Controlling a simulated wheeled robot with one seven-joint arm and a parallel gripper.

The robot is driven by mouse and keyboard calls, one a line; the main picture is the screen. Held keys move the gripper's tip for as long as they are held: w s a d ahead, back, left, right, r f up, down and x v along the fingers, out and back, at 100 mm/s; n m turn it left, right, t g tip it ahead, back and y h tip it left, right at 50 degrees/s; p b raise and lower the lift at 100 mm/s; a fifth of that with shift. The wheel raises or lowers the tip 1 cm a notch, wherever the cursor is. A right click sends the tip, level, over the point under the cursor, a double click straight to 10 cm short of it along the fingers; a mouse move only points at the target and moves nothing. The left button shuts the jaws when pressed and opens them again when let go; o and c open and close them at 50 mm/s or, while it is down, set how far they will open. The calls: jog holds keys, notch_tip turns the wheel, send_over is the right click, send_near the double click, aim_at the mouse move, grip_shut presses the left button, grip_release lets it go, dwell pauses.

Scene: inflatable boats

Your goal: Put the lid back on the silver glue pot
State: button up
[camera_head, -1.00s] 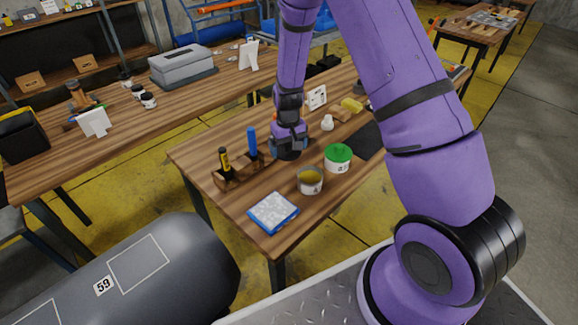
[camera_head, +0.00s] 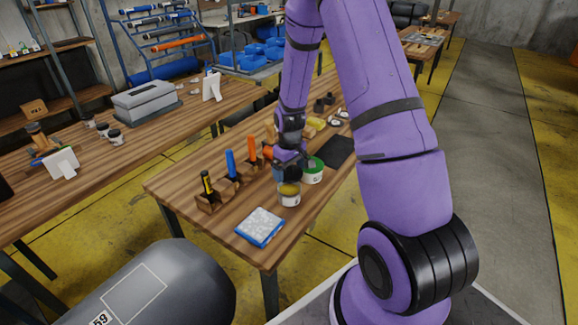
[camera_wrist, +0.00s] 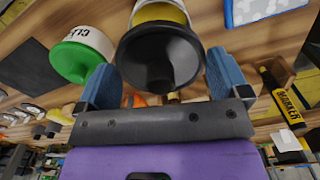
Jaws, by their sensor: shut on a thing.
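The silver glue pot (camera_head: 289,199) stands upright on the workbench with yellow glue showing at its mouth. It also shows in the wrist view (camera_wrist: 158,4), partly hidden behind the lid. My gripper (camera_head: 287,174) is over the pot. In the wrist view its blue fingers (camera_wrist: 165,75) are shut on the round black lid (camera_wrist: 158,52), which has a knob. The lid is off the pot, close to its mouth; I cannot tell whether they touch. In the head view the lid is mostly hidden by my gripper.
A white pot with a green lid (camera_head: 313,171) stands close beside the silver pot. A wooden holder (camera_head: 215,201) with markers stands to the left. A blue-edged tray (camera_head: 260,227) lies in front. A dark mat (camera_head: 341,150) lies to the right.

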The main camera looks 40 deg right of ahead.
jog(key=shift+f, duration=2.5)
jog(key=shift+f, duration=0.15)
dwell(0.4)
jog(key=o, duration=0.5)
jog(key=shift+o, duration=0.2)
jog(key=shift+r, duration=3.5)
grip_shut()
